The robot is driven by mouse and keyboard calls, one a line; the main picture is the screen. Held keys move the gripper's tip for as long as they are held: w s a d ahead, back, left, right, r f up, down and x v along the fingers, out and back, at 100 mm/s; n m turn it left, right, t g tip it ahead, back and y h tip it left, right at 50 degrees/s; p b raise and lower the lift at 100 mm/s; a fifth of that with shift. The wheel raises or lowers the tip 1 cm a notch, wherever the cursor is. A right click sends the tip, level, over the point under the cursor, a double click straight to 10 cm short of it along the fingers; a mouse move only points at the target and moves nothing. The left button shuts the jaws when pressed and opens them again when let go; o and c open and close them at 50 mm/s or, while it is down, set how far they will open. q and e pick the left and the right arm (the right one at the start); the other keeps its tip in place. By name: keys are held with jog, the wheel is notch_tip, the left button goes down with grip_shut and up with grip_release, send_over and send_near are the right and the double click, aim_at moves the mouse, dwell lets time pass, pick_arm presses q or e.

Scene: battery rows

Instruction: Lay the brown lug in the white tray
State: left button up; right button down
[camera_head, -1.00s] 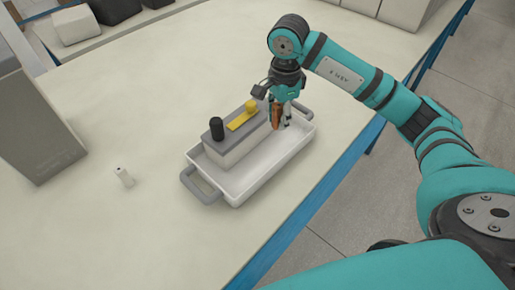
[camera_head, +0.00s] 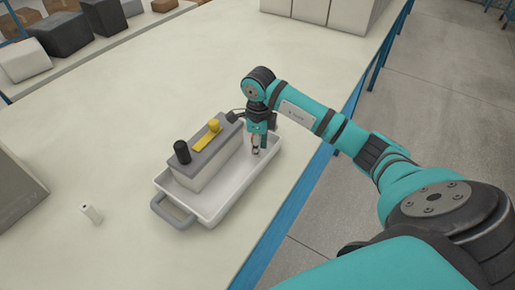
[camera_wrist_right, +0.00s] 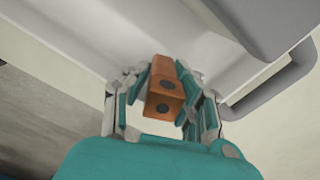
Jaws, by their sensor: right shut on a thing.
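The white tray (camera_head: 234,196) stands on the table with grey handles. My right gripper (camera_head: 259,146) is inside the tray's outline at its far right part, beside the grey battery block. In the right wrist view the gripper (camera_wrist_right: 172,95) is shut on the brown lug (camera_wrist_right: 166,90), a small orange-brown block with dark round holes. The lug is over or in the tray; whether it touches the tray floor I cannot tell. In the head view the lug is mostly hidden by the fingers. My left gripper is not in view.
The grey battery block (camera_head: 205,163) with a black terminal (camera_head: 182,151) and a yellow bar with a knob (camera_head: 207,137) fills the tray's left side. A small white cylinder (camera_head: 92,213) stands on the table at left. Boxes line the back.

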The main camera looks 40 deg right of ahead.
jog(key=shift+f, duration=0.85)
jog(key=shift+f, duration=0.1)
jog(key=c, duration=1.1)
grip_release()
jog(key=shift+r, duration=0.6)
notch_tip(320, 180, up, 11)
jog(key=shift+r+b, duration=0.1)
jog(key=shift+b, duration=0.7)
